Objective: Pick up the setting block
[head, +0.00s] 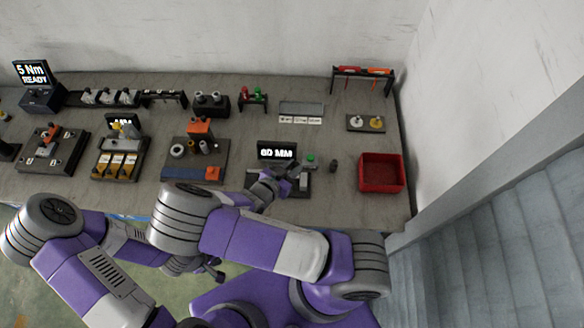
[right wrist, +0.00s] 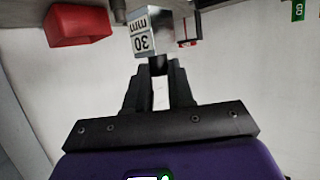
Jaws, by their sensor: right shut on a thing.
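In the head view my right gripper (head: 287,172) is over the station with the "60 MM" display (head: 276,152), and the block is too small to make out clearly. My left gripper (head: 214,271) appears low in the head view, in front of the bench, partly hidden by my arms; its jaws cannot be read.
A red bin (head: 381,173) stands right of the station and also shows in the right wrist view (right wrist: 78,26). A small dark cylinder (head: 333,166) stands between them. A green button (head: 310,158) is beside the display. Fixtures (head: 195,160) fill the bench to the left.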

